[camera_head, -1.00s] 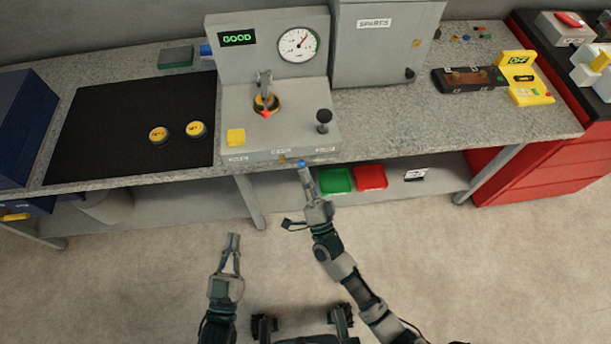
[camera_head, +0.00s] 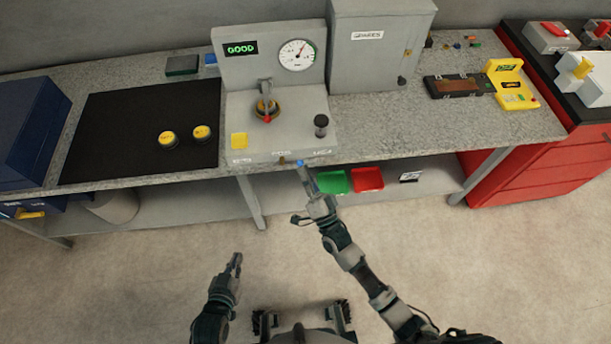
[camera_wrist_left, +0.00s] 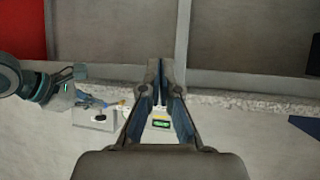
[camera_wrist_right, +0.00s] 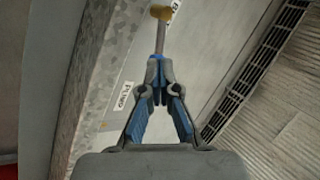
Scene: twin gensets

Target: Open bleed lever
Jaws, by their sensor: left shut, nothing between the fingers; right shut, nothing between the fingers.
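The grey test stand (camera_head: 262,138) has a small lever low on its front edge. In the right wrist view the lever has a brass knob-like end (camera_wrist_right: 161,13), a grey rod (camera_wrist_right: 160,33) and a blue end. In the head view its brass part (camera_head: 282,160) is left of the blue end (camera_head: 300,163). My right gripper (camera_wrist_right: 158,62) is shut and empty, its tips at the blue end; I cannot tell whether they touch. My left gripper (camera_head: 237,256) is shut and empty, over the floor in front of the bench, well away from the lever.
Green (camera_head: 332,181) and red (camera_head: 367,179) trays sit on the shelf below. The floor in front is clear.

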